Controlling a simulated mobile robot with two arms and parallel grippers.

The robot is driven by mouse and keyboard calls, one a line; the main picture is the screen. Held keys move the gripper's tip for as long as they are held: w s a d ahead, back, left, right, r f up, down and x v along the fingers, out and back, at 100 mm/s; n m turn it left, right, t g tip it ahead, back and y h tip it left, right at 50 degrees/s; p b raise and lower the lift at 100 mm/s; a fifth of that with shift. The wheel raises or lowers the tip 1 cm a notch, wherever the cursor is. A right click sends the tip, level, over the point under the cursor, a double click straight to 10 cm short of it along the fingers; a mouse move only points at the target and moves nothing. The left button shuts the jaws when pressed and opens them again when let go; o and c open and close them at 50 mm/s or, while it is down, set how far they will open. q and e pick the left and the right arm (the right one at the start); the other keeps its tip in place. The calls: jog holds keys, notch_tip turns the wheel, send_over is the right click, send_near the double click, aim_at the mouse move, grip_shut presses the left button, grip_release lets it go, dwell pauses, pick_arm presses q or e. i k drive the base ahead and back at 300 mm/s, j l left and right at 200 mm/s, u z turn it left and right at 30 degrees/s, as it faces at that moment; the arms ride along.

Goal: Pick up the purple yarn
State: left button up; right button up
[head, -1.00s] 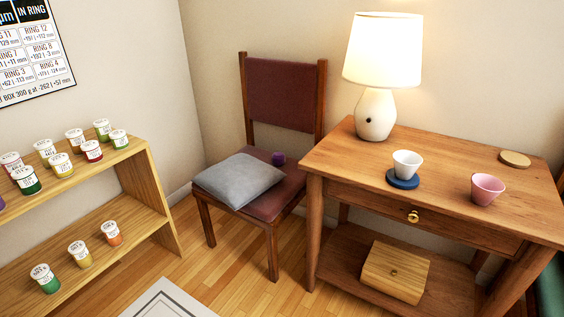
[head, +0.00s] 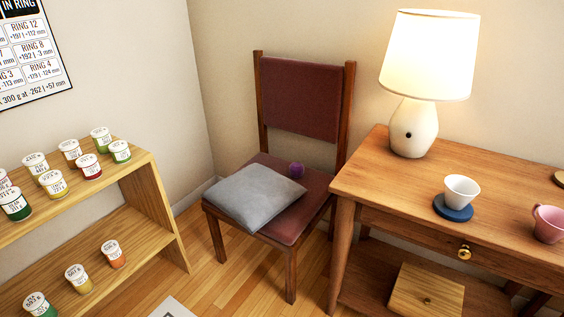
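A small purple ball of yarn (head: 297,170) lies on the dark red seat of the wooden chair (head: 316,196), towards the back of the seat. A grey cushion (head: 255,195) lies on the same seat, in front of the yarn and to its left, overhanging the seat's front left edge. The yarn's top and front are in plain sight. Neither of my grippers shows in the head view.
A wooden table (head: 380,178) stands right of the chair, with a lit lamp (head: 413,128), a white cup (head: 461,190) on a blue coaster and a pink cup (head: 548,223). A shelf (head: 150,190) with several labelled tubs stands at left. Some wooden floor (head: 245,275) before the chair is clear.

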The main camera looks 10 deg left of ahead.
aim_at(297, 169)
jog(key=i+j+u, duration=0.15)
jog(key=i+j, duration=0.15)
jog(key=i+j+u, duration=0.15)
jog(key=i, duration=0.3)
jog(key=i+j+u, duration=0.15)
jog(key=i+j, duration=0.2)
